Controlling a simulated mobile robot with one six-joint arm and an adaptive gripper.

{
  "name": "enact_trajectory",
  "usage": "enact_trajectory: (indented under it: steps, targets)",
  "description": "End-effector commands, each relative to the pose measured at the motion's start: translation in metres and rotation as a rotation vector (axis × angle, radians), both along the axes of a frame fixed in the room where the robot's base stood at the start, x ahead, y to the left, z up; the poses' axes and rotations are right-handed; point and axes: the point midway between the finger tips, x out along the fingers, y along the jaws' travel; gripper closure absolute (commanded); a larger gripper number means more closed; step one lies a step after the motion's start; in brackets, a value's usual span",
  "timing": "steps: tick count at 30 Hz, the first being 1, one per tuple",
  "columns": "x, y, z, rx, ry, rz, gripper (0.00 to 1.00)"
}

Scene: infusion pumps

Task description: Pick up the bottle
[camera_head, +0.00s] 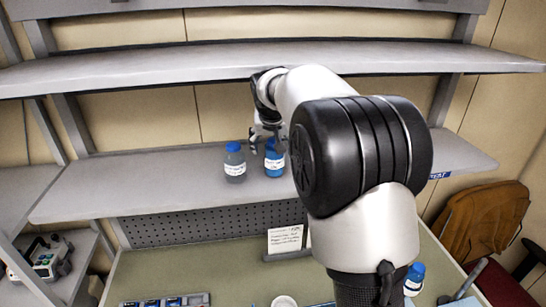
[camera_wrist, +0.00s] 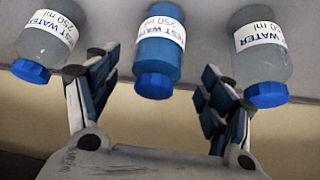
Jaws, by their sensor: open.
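A bottle with blue liquid, a white label and a blue cap (camera_head: 275,160) stands on the middle shelf. It also shows upside down in the wrist view (camera_wrist: 161,45), centred between my fingers. My gripper (camera_head: 265,136) is at the bottle's upper left in the head view. In the wrist view my gripper (camera_wrist: 158,75) is open, with a blue-padded finger on each side of the blue bottle; I see no contact. A clear bottle with a blue cap (camera_head: 235,163) stands to its left. The wrist view shows clear bottles on both sides (camera_wrist: 48,42) (camera_wrist: 260,50).
The upper shelf (camera_head: 200,65) runs just above my wrist. The middle shelf (camera_head: 130,185) is bare left of the bottles. A sign (camera_head: 286,240) and another blue bottle (camera_head: 414,278) are below. A device (camera_head: 42,258) sits lower left, a chair (camera_head: 483,220) at right.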

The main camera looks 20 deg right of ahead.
Motion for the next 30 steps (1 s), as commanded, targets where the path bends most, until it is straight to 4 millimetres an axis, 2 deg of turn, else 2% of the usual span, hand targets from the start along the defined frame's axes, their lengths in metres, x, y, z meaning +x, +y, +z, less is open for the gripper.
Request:
enact_trajectory:
  steps: [10, 20, 30]
  targets:
    - [0.017, -0.011, -0.040, 0.000, 0.003, -0.001, 0.25]
    - [0.021, -0.012, -0.047, 0.000, 0.000, 0.000, 0.25]
    - [0.021, -0.012, -0.047, 0.000, 0.000, 0.000, 0.47]
